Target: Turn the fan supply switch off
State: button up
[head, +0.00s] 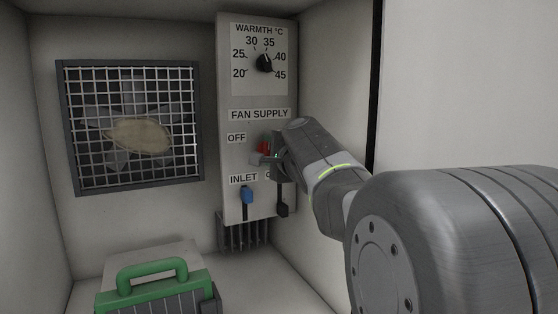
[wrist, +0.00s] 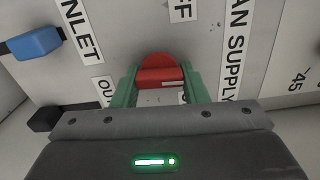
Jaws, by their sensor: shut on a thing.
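The fan supply switch is a red knob (head: 264,146) on the panel (head: 229,205), under the FAN SUPPLY label (head: 260,114). The OFF label (head: 236,138) is to its left. My gripper (head: 268,157) reaches it from the right and covers part of it. In the wrist view, the red knob (wrist: 160,70) sits between the two green fingers of my gripper (wrist: 160,77), which is shut on it. A pale strip shows on the knob's near side. I cannot tell for certain which position the knob points to. The label on its right is hidden in the head view.
Above is the black warmth dial (head: 264,63). Below are a blue inlet lever (head: 246,195) and a black lever (head: 282,205), close under my gripper. A fan (head: 140,134) sits behind a grille at left. A green-handled case (head: 155,285) stands at lower left.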

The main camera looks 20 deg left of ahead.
jog(key=n+b, duration=0.4)
jog(key=n, duration=0.1)
jog(key=shift+f, duration=0.1)
jog(key=shift+n+b, duration=1)
jog(key=shift+n, duration=0.8)
jog(key=shift+r, duration=0.2)
jog(key=o, duration=1)
jog(key=shift+s, duration=0.1)
